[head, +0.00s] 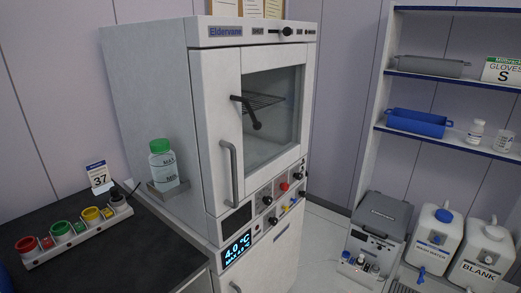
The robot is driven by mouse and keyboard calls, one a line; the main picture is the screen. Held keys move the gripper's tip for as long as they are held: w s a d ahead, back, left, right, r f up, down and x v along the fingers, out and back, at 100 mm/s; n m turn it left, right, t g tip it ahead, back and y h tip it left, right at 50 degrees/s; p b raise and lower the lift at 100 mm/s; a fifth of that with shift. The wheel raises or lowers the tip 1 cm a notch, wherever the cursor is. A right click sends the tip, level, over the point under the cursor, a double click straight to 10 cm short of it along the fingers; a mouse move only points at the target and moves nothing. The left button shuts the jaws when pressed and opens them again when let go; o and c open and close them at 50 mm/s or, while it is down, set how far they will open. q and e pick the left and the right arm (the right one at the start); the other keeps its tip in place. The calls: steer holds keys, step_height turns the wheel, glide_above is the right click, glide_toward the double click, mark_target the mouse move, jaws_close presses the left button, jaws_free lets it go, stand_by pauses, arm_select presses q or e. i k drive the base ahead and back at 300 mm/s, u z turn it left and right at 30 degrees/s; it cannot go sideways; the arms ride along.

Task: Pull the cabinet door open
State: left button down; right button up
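The grey-white cabinet (160,90) labelled "Eldervane" stands in the middle of the head view. Its door (228,95) has a glass window (272,115) and appears shut. A dark lever-like piece (249,112) shows at the window's left edge. A wire shelf is visible through the glass. Neither of my grippers is in view.
A dark counter (130,240) at left bears a rack of coloured cups (70,232). A green-capped bottle (163,165) sits on a bracket on the cabinet's side. Shelves (440,80) and jugs (434,235) stand at right. Some floor shows between.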

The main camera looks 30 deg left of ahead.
mark_target(216, 73)
steer(key=u, duration=0.65)
steer(key=i, duration=0.9)
steer(key=u, duration=0.95)
